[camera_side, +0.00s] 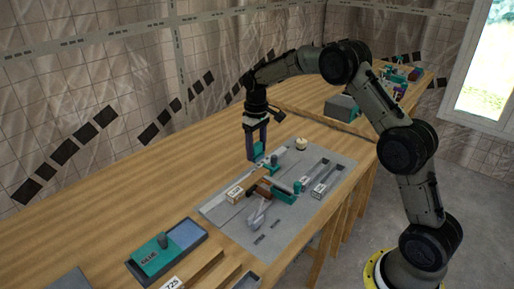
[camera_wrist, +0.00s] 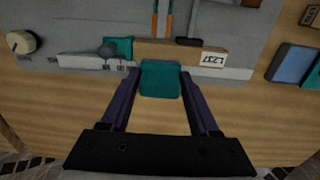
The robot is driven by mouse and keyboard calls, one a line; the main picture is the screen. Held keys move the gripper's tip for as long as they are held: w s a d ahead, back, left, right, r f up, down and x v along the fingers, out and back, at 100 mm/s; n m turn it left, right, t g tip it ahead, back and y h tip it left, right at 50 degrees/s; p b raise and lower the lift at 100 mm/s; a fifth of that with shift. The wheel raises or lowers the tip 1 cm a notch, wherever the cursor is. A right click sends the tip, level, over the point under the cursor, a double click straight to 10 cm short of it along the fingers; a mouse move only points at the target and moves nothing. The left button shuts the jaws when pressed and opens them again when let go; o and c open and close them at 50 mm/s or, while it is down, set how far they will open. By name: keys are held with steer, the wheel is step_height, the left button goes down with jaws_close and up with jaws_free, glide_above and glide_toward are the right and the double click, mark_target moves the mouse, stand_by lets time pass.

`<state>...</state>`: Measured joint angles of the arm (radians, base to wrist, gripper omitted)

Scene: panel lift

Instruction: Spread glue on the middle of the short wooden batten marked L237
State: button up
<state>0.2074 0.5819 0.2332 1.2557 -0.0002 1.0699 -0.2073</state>
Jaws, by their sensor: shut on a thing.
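My gripper (camera_side: 257,152) is shut on a teal block (camera_wrist: 160,80), which also shows between the fingers in the side view (camera_side: 259,149). The short wooden batten (camera_wrist: 165,51) lies on the grey mat, with a white label reading L237 (camera_wrist: 211,59) at one end; the side view shows the labelled end (camera_side: 236,195). In the wrist view the teal block's far edge overlaps the batten's near edge near its middle. I cannot tell whether they touch. The glue tray (camera_side: 187,259) has a teal part marked GLUE (camera_side: 148,257) and a blue area.
The grey mat (camera_side: 222,226) also holds a teal clamp (camera_side: 286,196), a second teal piece with a grey knob (camera_wrist: 118,47), a grey hand tool (camera_side: 258,214) and a round dial (camera_side: 301,144). A grey box (camera_side: 341,107) stands farther back.

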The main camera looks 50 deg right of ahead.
steer(key=shift+f, duration=3.2)
steer(key=shift+a+f, duration=0.3)
steer(key=shift+c, duration=0.6)
steer(key=shift+a, duration=3.75)
steer(key=shift+d, duration=4)
steer(key=shift+r, duration=4.05)
